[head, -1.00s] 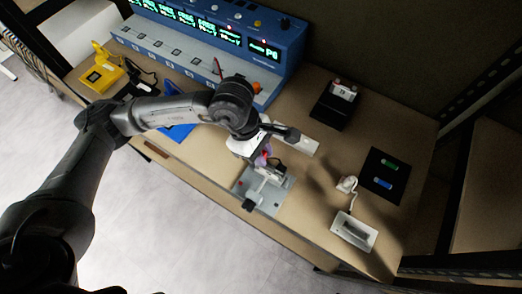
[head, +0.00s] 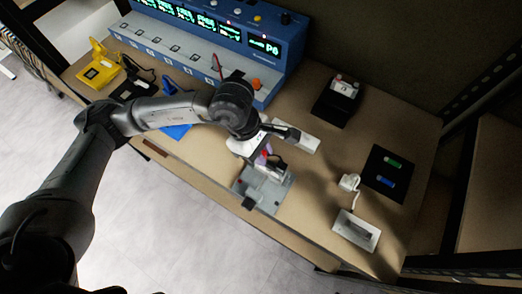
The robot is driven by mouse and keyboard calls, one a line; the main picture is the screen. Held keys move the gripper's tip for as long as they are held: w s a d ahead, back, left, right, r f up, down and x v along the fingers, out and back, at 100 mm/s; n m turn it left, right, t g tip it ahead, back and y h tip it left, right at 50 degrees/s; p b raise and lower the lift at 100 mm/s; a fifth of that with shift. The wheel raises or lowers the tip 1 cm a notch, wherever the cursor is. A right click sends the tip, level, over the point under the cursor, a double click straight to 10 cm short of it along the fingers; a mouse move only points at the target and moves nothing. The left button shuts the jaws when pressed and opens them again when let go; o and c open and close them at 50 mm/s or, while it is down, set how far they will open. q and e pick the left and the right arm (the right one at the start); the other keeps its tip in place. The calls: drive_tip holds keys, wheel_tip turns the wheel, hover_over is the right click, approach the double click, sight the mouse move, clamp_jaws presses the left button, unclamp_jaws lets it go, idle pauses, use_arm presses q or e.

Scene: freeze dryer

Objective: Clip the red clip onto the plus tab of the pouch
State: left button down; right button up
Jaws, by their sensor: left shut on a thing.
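My left gripper (head: 263,156) reaches in from the left, over the front middle of the bench, at the back edge of a grey fixture (head: 262,190). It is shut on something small. A bit of red and purple shows at its fingers, possibly the red clip, but it is too small to tell. The pouch and its plus tab cannot be made out clearly; the gripper and wrist cover part of that spot. Whether the clip touches a tab cannot be told. My right gripper is not in view.
A blue instrument (head: 232,45) with green displays stands at the back. A yellow device (head: 99,70) is at the left. A black box (head: 337,101), a black mat (head: 384,172) with green and blue cylinders, and a white tray (head: 356,230) are at the right.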

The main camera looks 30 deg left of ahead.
use_arm(q)
drive_tip(key=shift+f, duration=0.3)
drive_tip(key=c, duration=1)
unclamp_jaws()
drive_tip(key=p+v, duration=0.3)
drive_tip(key=v, duration=1.1)
drive_tip(key=shift+a+f, duration=0.1)
